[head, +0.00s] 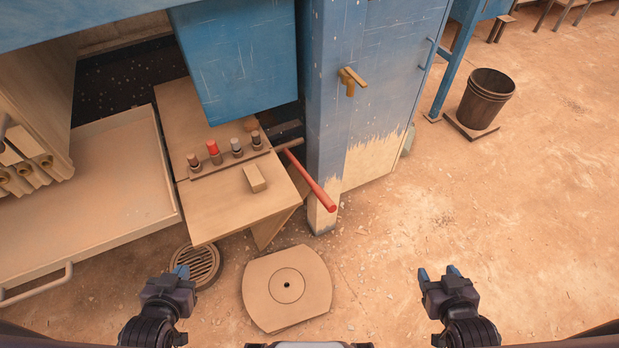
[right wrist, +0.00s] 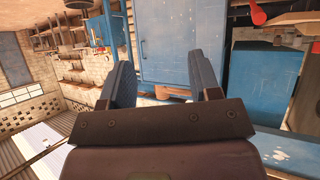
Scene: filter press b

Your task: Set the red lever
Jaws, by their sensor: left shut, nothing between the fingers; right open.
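The red lever (head: 311,182) is a long red rod at the right side of the console (head: 235,206). It slopes down and toward me, beside the blue post. In the right wrist view a red rounded end (right wrist: 257,14) shows at the upper right; I cannot tell for sure that it is the lever. My right gripper (head: 439,273) is open and empty, low and to the right of the lever, well apart from it. Its fingers also show in the right wrist view (right wrist: 168,85). My left gripper (head: 181,272) is shut and empty, below the console near the floor drain.
Several knobs (head: 213,152), one red, stand on the console. A blue cabinet (head: 372,100) with a brass handle (head: 351,81) stands right of the lever. A tray (head: 90,200) is at left, a round floor plate (head: 287,287) in front, a bucket (head: 486,98) far right.

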